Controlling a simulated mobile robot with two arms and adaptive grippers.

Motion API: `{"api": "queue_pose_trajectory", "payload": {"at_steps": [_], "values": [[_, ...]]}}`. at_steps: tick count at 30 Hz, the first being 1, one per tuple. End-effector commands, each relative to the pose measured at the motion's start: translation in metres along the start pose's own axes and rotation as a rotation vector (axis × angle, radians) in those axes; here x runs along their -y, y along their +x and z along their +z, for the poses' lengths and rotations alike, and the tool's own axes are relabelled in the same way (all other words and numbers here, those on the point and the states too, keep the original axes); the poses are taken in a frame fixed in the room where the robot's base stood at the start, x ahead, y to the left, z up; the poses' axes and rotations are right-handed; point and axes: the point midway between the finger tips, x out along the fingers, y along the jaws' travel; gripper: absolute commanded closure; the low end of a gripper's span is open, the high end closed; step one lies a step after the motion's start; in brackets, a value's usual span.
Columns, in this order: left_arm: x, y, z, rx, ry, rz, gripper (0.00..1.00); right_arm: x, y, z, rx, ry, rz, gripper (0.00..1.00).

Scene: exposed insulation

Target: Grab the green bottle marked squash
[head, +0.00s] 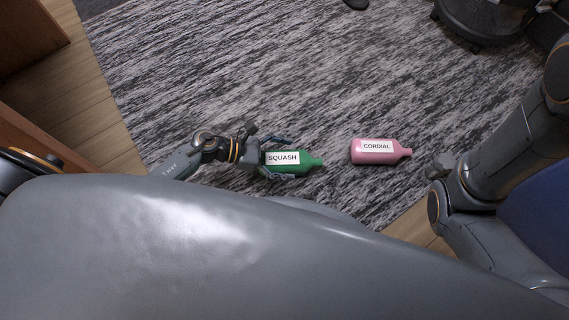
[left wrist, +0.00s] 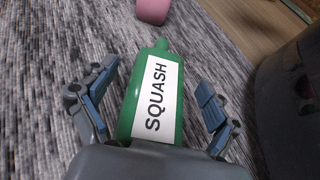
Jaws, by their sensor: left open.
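The green bottle (head: 307,161) with a white SQUASH label lies on its side on the grey rug, its neck pointing right in the head view. My left gripper (head: 284,158) is open around it, with one finger on each side of the bottle. In the left wrist view the green bottle (left wrist: 162,62) lies between the two open fingers of the left gripper (left wrist: 158,97), with a visible gap on the right side and a narrower one on the left. The bottle's base is hidden by the gripper's palm.
A pink bottle (head: 380,151) marked CORDIAL lies just right of the green one; part of it also shows in the left wrist view (left wrist: 152,11). A dark wheeled base (head: 482,20) stands at the top right. Wooden furniture (head: 28,35) is at the left.

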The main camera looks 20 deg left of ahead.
Motion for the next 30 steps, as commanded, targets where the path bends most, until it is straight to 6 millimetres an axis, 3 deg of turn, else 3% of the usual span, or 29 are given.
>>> {"api": "queue_pose_trajectory", "payload": {"at_steps": [7,14,15,30], "values": [[-0.0001,0.0015,0.001,0.0,0.0,0.0,0.11,0.0001,-0.0001,0.0,0.0,0.0,0.0,0.6],[0.0001,0.0013,0.0007,0.0,0.0,0.0,0.58,0.0,-0.0002,0.0002,0.001,0.0,0.0,0.6],[0.0001,0.0013,0.0006,0.0,0.0,0.0,0.6,0.0,-0.0002,0.0002,0.001,0.0,0.0,0.6],[-0.0071,-0.0028,0.0089,0.0,0.002,0.002,0.6,-0.001,0.0038,0.0028,0.003,0.0,0.0,0.6]]}}
